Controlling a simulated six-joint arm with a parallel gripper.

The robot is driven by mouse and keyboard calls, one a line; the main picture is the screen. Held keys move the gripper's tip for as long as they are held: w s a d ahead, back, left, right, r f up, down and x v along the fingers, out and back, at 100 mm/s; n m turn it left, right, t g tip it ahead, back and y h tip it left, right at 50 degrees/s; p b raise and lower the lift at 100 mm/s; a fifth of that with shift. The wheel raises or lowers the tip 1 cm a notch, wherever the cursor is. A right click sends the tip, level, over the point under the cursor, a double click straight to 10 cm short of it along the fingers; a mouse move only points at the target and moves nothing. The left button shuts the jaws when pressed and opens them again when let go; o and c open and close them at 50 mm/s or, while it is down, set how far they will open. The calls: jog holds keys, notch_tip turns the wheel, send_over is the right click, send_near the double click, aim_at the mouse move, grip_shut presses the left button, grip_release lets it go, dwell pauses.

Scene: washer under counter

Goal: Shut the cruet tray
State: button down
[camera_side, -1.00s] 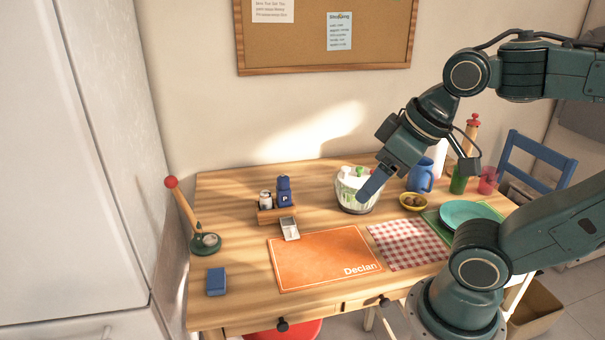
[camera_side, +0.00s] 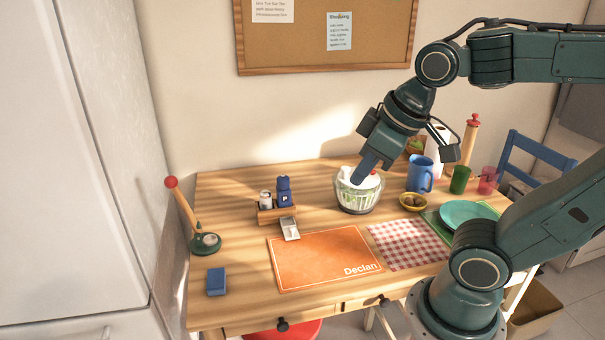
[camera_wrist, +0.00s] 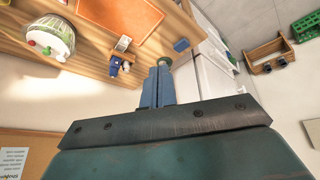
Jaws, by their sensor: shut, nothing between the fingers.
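The cruet tray is the small drawer (camera_side: 290,228) at the front of a wooden cruet stand (camera_side: 267,215). It juts out toward the orange mat. The stand holds a dark blue bottle marked P (camera_side: 284,191) and a white shaker with a dark top (camera_side: 266,199). In the wrist view the drawer (camera_wrist: 123,43) and the stand (camera_wrist: 115,66) show left of the fingers. My gripper (camera_side: 359,179) is shut and empty, with its fingertips over or in front of the salad spinner, right of the stand. In the wrist view its fingers (camera_wrist: 160,70) are together.
The salad spinner (camera_side: 358,196) stands right of the cruet stand. An orange mat marked Declan (camera_side: 325,260) lies in front of the drawer. A blue sponge (camera_side: 216,281) and a red-knobbed stick on a green base (camera_side: 205,243) are at left. A blue mug (camera_side: 420,175) stands right.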

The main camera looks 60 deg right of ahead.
jog(key=w+d+f+n+g+h, duration=0.15)
jog(key=w+f+n, duration=0.25)
jog(key=w, duration=0.4)
jog(key=w+d+f+n+g, duration=0.1)
jog(key=w+d+f+n, duration=0.2)
jog(key=w, duration=0.5)
jog(key=w+d+f+n+g+h, duration=0.1)
jog(key=w+f+n, duration=0.3)
jog(key=f, duration=0.4)
jog(key=w+f+n+g+h, duration=0.1)
jog(key=w+f+n, duration=0.4)
jog(key=f, duration=0.3)
jog(key=shift+w+d+f+n+g, duration=0.15)
jog(key=shift+d+f+n+g, duration=0.15)
jog(key=shift+d+g, duration=0.1)
send_near(290, 239)
jog(key=a+f, duration=0.1)
jog(key=f, duration=0.1)
jog(key=a+f, duration=0.1)
jog(key=f, duration=0.1)
jog(key=shift+a, duration=0.35)
jog(key=d, duration=0.3)
jog(key=shift+f, duration=0.1)
jog(key=shift+d, duration=0.55)
